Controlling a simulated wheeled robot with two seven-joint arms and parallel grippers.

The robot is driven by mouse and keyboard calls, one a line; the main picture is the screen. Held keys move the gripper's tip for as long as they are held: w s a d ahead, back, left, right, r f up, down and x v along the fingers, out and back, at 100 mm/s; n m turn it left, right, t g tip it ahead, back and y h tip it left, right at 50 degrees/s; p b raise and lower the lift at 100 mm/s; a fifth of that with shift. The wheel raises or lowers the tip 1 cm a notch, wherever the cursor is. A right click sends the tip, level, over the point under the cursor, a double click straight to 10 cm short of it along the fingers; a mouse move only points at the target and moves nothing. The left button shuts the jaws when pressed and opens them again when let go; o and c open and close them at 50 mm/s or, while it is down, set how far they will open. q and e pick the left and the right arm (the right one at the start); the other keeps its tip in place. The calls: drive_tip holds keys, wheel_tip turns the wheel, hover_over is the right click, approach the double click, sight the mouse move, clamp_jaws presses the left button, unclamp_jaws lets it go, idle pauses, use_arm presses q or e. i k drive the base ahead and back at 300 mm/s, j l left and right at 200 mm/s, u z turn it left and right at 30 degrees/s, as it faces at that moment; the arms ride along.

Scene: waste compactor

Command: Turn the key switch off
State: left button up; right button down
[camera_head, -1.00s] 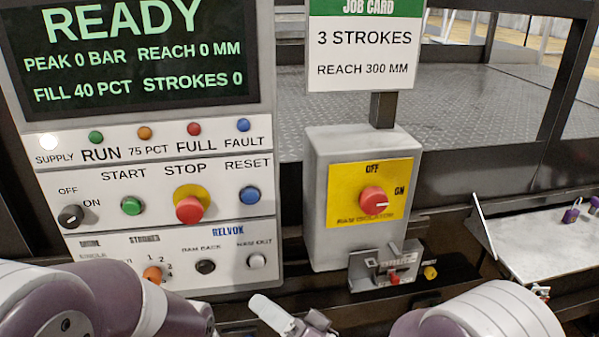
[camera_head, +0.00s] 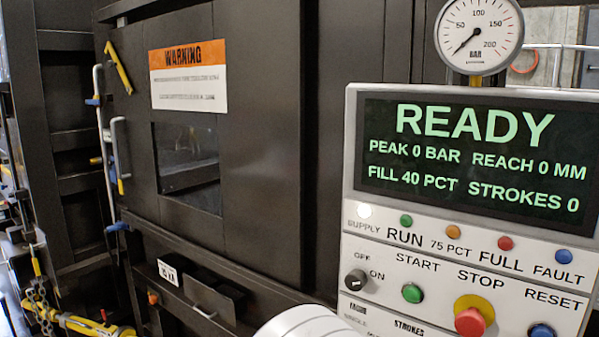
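The key switch (camera_head: 355,280) is a small round black knob with a pale mark, at the left of the control panel (camera_head: 400,268). OFF is printed above it and ON to its right. The mark seems to slant toward ON, but it is too small to be sure. The display (camera_head: 475,155) above reads READY, and the white SUPPLY lamp (camera_head: 364,211) looks lit. A white rounded part of my own arm shows at the bottom edge, just below and left of the panel. Neither gripper shows, and nothing touches the switch.
The green START button (camera_head: 412,293), red STOP button (camera_head: 470,322) and blue RESET button (camera_head: 541,331) lie right of the switch. A pressure gauge (camera_head: 478,36) tops the panel. A dark door with a window and warning sign (camera_head: 188,75) fills the left. Yellow equipment (camera_head: 85,325) lies lower left.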

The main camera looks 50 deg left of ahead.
sight(357, 279)
drive_tip(key=u, duration=1.95)
